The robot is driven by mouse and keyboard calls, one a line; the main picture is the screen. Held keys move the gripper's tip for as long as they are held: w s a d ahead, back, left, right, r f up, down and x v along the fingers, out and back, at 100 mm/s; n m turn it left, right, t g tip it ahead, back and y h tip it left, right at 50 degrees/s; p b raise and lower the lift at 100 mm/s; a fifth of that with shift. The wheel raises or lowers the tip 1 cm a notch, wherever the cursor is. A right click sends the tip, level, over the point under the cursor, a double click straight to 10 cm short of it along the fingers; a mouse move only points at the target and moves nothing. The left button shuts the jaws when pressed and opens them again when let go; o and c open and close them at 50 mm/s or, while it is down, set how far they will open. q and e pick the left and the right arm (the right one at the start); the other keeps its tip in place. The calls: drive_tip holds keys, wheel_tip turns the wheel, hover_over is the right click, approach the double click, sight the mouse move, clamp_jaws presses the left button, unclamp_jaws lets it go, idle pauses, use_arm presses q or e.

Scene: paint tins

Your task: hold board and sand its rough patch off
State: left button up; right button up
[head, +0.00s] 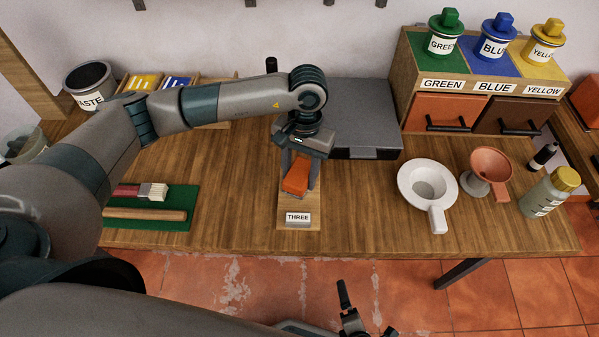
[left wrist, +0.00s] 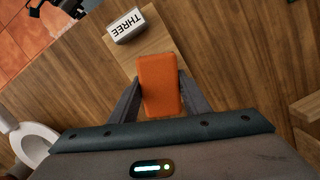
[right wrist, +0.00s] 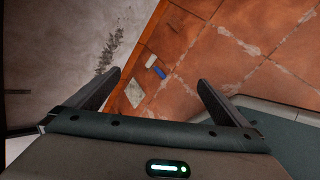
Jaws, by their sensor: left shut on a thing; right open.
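The board (head: 285,205) is a light wood strip lying on the table, with a white block labelled THREE (head: 298,217) at its near end. My left gripper (head: 301,188) is shut on an orange block (head: 295,174), over the board. In the left wrist view the orange block (left wrist: 160,85) sits between the two fingers, with the board (left wrist: 155,43) beneath. I cannot tell whether it touches the board. No rough patch shows; the block and gripper hide part of the board. My right gripper (head: 366,312) is open and empty, in front of the table's near edge.
A green mat (head: 190,218) with a brush (head: 150,191) and a wooden rod (head: 145,214) lies left. A grey case (head: 360,115) stands behind. A white funnel-like cup (head: 428,185), an orange cup (head: 490,168) and a jar (head: 548,192) stand right. Bare table lies beside the board.

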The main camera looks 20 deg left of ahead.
drive_tip(key=a+r+n+t+y, duration=0.1)
drive_tip(key=a+r+n, duration=0.2)
drive_tip(key=r, duration=0.6)
drive_tip(key=s+a+r+n+t+y, duration=0.1)
drive_tip(key=a+r+n, duration=0.3)
drive_tip(key=r, duration=0.6)
drive_tip(key=a+r+n+t+y, duration=0.2)
drive_tip(key=a+r+n+t, duration=0.1)
drive_tip(key=r, duration=0.7)
drive_tip(key=shift+s+a+n, duration=0.15)
drive_tip(key=shift+a+n, duration=0.35)
drive_tip(key=shift+a, duration=0.7)
drive_tip(key=n+h, duration=0.2)
drive_tip(key=h, duration=0.1)
approach(298, 225)
drive_tip(key=shift+r+g, duration=0.2)
drive_tip(key=shift+g, duration=0.2)
drive_tip(key=shift+x, duration=5.95)
drive_tip(key=shift+d, duration=0.1)
drive_tip(key=c, duration=1.4)
